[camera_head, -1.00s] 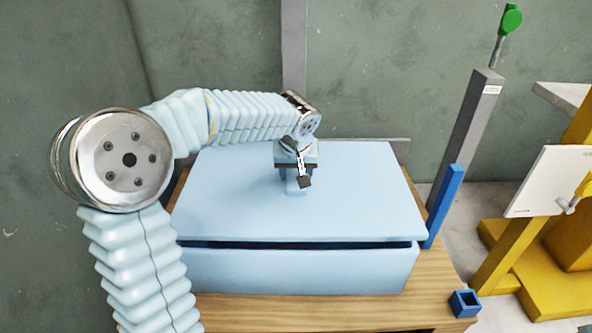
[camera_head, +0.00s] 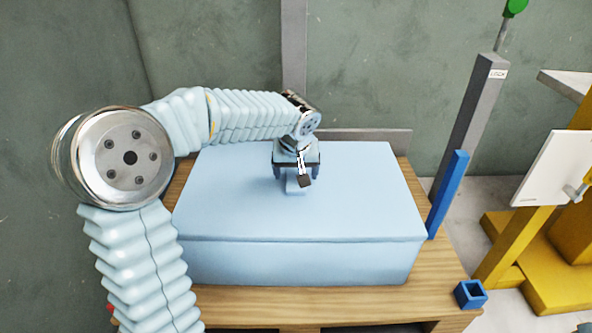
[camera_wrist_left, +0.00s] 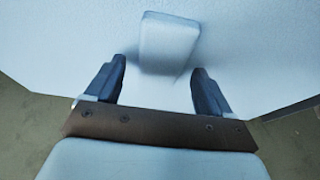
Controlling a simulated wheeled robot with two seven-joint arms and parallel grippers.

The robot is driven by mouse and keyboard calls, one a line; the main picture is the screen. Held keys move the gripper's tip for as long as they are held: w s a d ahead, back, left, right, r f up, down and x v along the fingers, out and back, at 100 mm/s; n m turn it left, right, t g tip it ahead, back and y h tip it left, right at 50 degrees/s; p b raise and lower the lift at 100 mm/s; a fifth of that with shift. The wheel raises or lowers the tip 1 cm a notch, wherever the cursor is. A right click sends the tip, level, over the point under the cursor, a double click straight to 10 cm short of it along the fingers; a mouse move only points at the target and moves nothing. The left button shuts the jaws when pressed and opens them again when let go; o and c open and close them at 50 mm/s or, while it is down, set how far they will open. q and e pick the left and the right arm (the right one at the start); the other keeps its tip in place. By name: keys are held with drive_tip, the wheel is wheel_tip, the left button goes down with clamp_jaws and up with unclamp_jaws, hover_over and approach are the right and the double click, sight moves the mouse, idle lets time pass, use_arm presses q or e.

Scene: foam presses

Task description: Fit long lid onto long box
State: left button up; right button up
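The long light-blue lid (camera_head: 235,205) lies flat on the long light-blue box (camera_head: 300,265) in the head view. Its front edge meets the box with only a thin seam showing; the back edge is hard to judge. My left gripper (camera_head: 297,175) is over the lid's knob, which stands on the lid's top. In the left wrist view the fingers of my left gripper (camera_wrist_left: 160,68) are spread apart, with the pale knob (camera_wrist_left: 168,42) between and ahead of them. Visible gaps separate it from both fingers. My right gripper is in neither view.
The box stands on a wooden table (camera_head: 370,300). A blue post (camera_head: 448,195) and grey post (camera_head: 470,125) stand close at the right. A small blue square socket (camera_head: 470,294) sits at the right front corner. A yellow frame (camera_head: 530,230) with a white panel is farther right.

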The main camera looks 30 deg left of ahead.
use_arm(q)
drive_tip(key=p+v, duration=0.2)
drive_tip(key=v, duration=1.1)
drive_tip(key=shift+s+r+p, duration=0.2)
drive_tip(key=shift+r+p, duration=0.1)
drive_tip(key=shift+r, duration=0.05)
